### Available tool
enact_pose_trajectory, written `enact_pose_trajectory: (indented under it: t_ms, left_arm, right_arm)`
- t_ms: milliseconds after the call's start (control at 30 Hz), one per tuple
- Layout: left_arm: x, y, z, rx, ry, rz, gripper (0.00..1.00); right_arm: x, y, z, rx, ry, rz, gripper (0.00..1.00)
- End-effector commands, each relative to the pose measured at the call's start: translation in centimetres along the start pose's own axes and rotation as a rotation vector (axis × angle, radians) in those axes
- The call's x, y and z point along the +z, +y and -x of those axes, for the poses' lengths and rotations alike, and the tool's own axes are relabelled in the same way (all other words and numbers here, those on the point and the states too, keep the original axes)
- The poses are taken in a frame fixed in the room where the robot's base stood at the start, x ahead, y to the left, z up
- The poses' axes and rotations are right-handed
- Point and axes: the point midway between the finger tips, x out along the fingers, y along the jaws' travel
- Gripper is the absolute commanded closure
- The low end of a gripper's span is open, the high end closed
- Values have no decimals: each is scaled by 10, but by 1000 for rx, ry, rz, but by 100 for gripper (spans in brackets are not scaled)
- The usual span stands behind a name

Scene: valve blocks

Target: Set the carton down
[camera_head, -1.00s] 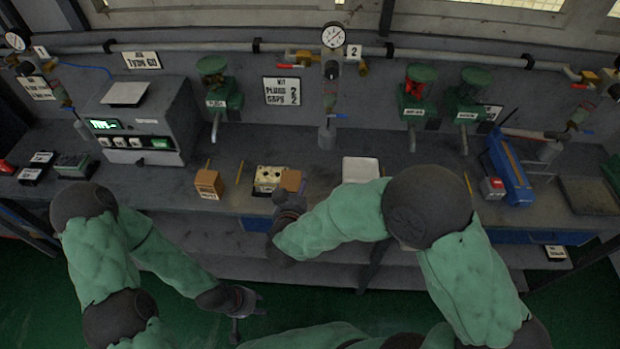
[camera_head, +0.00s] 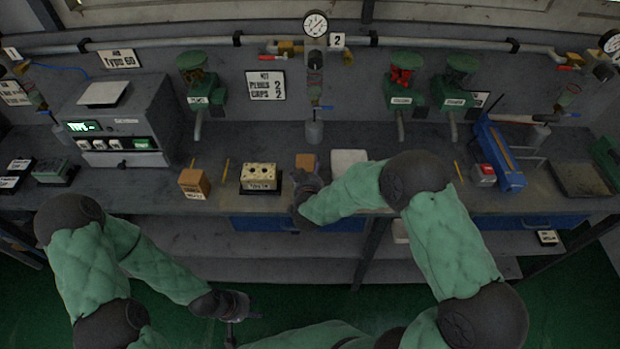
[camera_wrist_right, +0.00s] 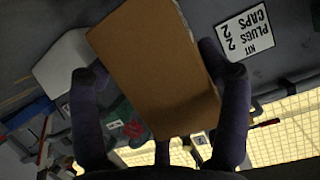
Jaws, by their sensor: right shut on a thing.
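My right gripper (camera_head: 306,178) is shut on a small brown carton (camera_head: 305,162) at the bench's front part, right of the valve block. In the right wrist view the carton (camera_wrist_right: 155,65) fills the middle, between the two dark fingers of the right gripper (camera_wrist_right: 160,95). A second brown carton (camera_head: 194,182) with a label stands on the bench to the left. My left gripper (camera_head: 232,312) hangs low in front of the bench, away from everything; its fingers are too dark to read.
The cream valve block (camera_head: 259,172) with holes on top sits in a dark holder left of my right gripper. A white tray (camera_head: 349,157) lies just right of the carton.

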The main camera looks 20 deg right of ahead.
Motion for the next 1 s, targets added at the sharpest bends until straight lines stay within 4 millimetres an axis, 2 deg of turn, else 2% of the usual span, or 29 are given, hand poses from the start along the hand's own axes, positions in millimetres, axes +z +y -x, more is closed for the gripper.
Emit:
enact_pose_trajectory:
  t_ms: [267, 667, 700, 767, 1000]
  left_arm:
    - [0, -3, -8, 0, 0, 0, 60]
    - [0, -4, -11, 0, 0, 0, 60]
    - [0, -4, -11, 0, 0, 0, 60]
    - [0, -4, -10, 0, 0, 0, 60]
    - [0, -4, -10, 0, 0, 0, 60]
  right_arm:
    - [31, 3, -18, 0, 0, 1, 68]
    - [35, 3, -20, 0, 1, 0, 68]
    - [36, 3, -19, 0, -1, 1, 18]
    - [36, 3, -19, 0, -1, 1, 1]
    - [36, 3, -19, 0, -2, 1, 0]
